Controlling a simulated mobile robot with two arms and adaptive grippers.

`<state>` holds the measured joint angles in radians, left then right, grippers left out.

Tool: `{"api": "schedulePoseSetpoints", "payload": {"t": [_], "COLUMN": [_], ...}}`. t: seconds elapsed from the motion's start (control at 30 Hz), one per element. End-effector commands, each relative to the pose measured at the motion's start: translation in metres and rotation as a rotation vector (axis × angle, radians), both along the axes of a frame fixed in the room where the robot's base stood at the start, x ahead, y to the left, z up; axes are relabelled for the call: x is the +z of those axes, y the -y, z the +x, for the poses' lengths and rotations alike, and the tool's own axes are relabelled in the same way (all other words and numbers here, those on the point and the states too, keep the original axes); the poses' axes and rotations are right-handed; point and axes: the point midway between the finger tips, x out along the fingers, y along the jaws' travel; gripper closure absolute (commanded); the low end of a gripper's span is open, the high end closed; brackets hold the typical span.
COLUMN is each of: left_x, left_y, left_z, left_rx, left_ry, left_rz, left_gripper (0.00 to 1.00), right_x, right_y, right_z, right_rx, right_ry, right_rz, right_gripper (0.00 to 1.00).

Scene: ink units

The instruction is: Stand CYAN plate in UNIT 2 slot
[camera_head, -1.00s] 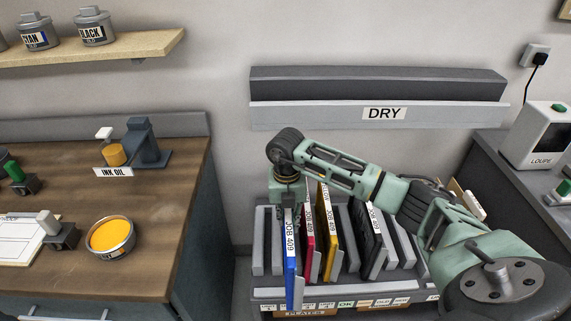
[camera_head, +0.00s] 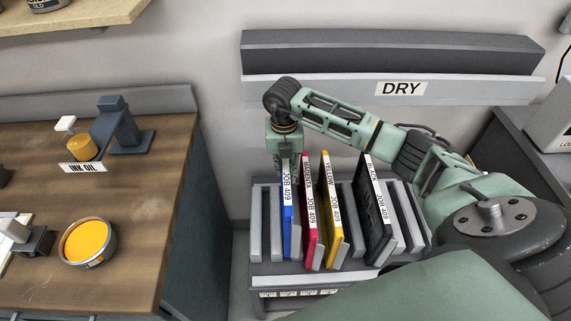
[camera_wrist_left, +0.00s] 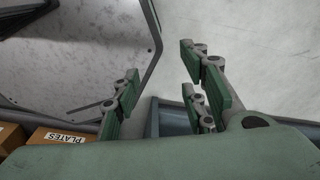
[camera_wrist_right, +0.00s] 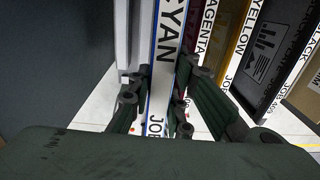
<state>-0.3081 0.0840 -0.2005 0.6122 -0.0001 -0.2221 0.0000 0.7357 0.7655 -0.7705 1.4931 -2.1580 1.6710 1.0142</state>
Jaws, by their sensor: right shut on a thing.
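The cyan plate, with a blue edge and a white spine label, is in the head view (camera_head: 288,215) at the left of a row of plates in a grey rack (camera_head: 320,277). My right gripper (camera_head: 284,158) is above it, shut on its upper part. In the right wrist view the label "CYAN" (camera_wrist_right: 166,50) shows upright between the fingers (camera_wrist_right: 160,100). Whether its lower edge still sits in the rack is hard to tell. My left gripper (camera_wrist_left: 163,95) is open and empty, visible only in the left wrist view. No UNIT 2 slot is in view.
Magenta (camera_head: 309,215), yellow (camera_head: 333,210) and black (camera_head: 376,215) plates stand right of the cyan one. A DRY wall shelf (camera_head: 330,88) hangs behind. A wooden-topped bench (camera_head: 130,220) at left bears an ink tin (camera_head: 87,242) and a press-like oil dispenser (camera_head: 125,125).

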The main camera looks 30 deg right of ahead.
Motion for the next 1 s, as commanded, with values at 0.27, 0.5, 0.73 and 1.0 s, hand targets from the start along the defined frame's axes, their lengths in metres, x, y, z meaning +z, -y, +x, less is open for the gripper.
{"api": "schedulePoseSetpoints", "payload": {"t": [0.27,0.5,0.73,1.0], "left_x": [-0.023,-0.039,-0.056,-0.076], "left_y": [0.000,0.004,0.006,0.006], "left_z": [0.007,0.018,0.017,0.012], "left_rx": [0.001,0.002,0.003,0.002], "left_ry": [0.010,0.028,0.026,0.019], "left_rz": [-0.001,-0.006,-0.009,-0.007], "left_gripper": [0.60,0.60,0.60,0.60], "right_x": [-0.030,-0.055,-0.078,-0.104], "right_y": [0.000,0.000,0.000,0.000], "right_z": [0.000,0.000,0.000,0.000], "right_rx": [-0.001,0.000,0.000,0.000], "right_ry": [0.001,0.000,0.001,0.000], "right_rz": [0.000,0.000,0.001,0.000], "right_gripper": [1.00,1.00,1.00,1.00]}}
